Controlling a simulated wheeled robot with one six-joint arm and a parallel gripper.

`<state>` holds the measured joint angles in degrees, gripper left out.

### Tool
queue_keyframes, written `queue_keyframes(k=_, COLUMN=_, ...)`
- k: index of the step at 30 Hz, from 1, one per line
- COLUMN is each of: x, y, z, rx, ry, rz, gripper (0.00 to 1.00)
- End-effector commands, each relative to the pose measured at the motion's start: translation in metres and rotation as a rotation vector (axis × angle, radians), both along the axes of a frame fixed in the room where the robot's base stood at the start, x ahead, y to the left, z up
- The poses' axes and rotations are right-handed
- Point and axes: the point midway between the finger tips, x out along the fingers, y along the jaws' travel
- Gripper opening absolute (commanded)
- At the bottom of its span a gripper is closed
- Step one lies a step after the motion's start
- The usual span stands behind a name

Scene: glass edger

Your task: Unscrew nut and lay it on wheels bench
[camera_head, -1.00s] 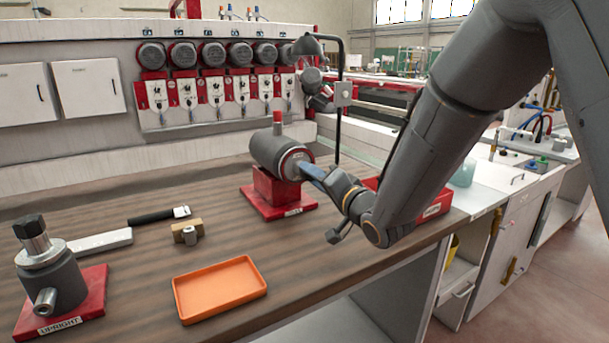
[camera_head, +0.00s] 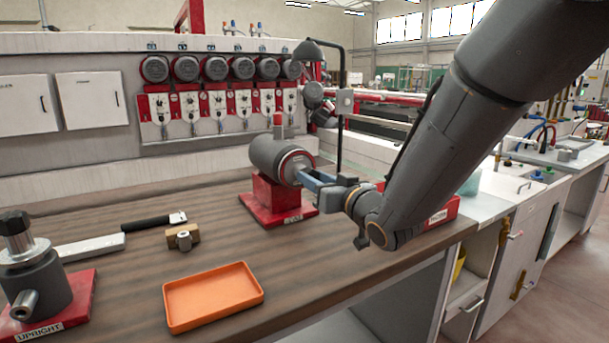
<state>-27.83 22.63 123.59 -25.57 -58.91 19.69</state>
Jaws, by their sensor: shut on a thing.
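A grey horizontal spindle housing (camera_head: 270,155) with a red ring on its front face stands on a red base (camera_head: 262,208) on the wooden bench top (camera_head: 340,255). My gripper (camera_head: 306,180) reaches in from the right, its blue-grey fingers at the front of the housing. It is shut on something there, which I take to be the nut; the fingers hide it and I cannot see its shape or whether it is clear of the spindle. A second, upright spindle (camera_head: 30,275) with a dark hex top stands on a red base marked UPRIGHT at the left.
An empty orange tray (camera_head: 170,310) lies at the bench's front. A wooden block with a metal piece (camera_head: 182,238), a black-handled tool (camera_head: 150,221) and a pale bar (camera_head: 92,246) lie left. A red bin (camera_head: 445,212) is behind my wrist. A dark lamp post (camera_head: 341,135) rises behind the housing.

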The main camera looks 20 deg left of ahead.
Motion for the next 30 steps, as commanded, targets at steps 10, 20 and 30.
queue_keyframes(k=10, x=-0.0038, y=-0.005, z=0.0006, rx=0.001, ry=0.0, rz=0.0, gripper=0.04)
queue_keyframes(k=20, x=-0.0061, y=-0.0076, z=0.0001, rx=0.002, ry=0.001, rz=0.0, gripper=0.04)
queue_keyframes(k=30, x=-0.0082, y=-0.0102, z=0.0001, rx=0.001, ry=0.002, rz=-0.001, gripper=0.04)
